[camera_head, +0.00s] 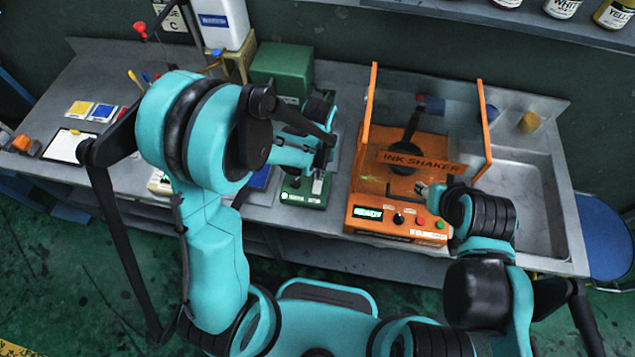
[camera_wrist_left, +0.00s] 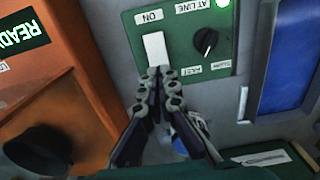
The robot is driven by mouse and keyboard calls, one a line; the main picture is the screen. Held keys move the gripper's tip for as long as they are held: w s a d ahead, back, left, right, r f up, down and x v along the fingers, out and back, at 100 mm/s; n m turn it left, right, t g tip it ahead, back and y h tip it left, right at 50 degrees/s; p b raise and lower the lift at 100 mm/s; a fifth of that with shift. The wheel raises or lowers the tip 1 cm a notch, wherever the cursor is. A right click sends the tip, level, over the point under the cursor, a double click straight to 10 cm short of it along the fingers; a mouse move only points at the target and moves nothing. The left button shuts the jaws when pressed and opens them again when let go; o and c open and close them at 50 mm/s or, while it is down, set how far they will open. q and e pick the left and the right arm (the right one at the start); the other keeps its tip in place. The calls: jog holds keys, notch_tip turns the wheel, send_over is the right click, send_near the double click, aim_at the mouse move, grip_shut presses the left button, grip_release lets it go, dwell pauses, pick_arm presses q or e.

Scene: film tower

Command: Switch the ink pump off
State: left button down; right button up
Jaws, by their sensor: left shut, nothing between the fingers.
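The ink pump is a green machine with a green box (camera_head: 282,70) at the back and a low green front panel (camera_head: 303,190). In the left wrist view its panel (camera_wrist_left: 224,20) carries a white rocker switch (camera_wrist_left: 154,47) beside an ON label, a black knob (camera_wrist_left: 205,41) and an AT LINE lamp. My left gripper (camera_head: 319,180) is shut and empty over the panel. In the left wrist view its fingertips (camera_wrist_left: 160,73) lie at the switch's near end; I cannot tell whether they touch. My right gripper (camera_head: 428,190) is by the ink shaker, its fingers unclear.
The orange ink shaker (camera_head: 365,205) stands right of the pump, with clear panels and a lit READY display (camera_head: 368,213). A sink (camera_head: 530,215) is further right. A clipboard (camera_head: 70,146) and colour cards lie at the left. A blue stool (camera_head: 605,235) stands at the right.

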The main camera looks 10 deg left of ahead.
pick_arm(q)
jog(key=shift+f+b, duration=1)
jog(key=shift+f, duration=0.1)
dwell(0.6)
jog(key=shift+r, duration=0.1)
jog(key=shift+r+p, duration=2.5)
jog(key=shift+r, duration=1)
jog(key=shift+f, duration=0.1)
